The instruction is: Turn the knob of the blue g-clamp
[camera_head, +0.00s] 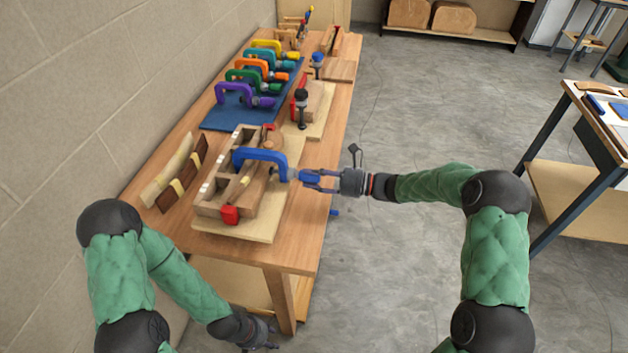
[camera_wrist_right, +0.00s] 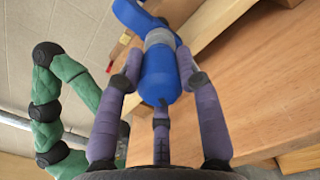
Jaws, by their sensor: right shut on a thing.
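The blue g-clamp (camera_head: 262,155) sits across the wooden bending form (camera_head: 272,205) near the front of the bench. Its blue knob (camera_head: 309,176) points right, toward my right arm. My right gripper (camera_head: 318,178) is shut on the knob. In the right wrist view, the blue knob (camera_wrist_right: 158,78) lies between the purple-grey fingers of the right gripper (camera_wrist_right: 158,88), with the grey screw collar and blue frame beyond it. My left gripper (camera_head: 262,338) hangs low at the bottom of the head view, beside the bench leg; its fingers are too small and dark to read.
The wooden bench (camera_head: 300,225) runs away along the wall. Several coloured clamps lie on a blue mat (camera_head: 222,118) farther back. A red-and-black clamp (camera_head: 301,105) stands behind the form. Wood strips (camera_head: 170,172) lie at left. Open floor is right of the bench.

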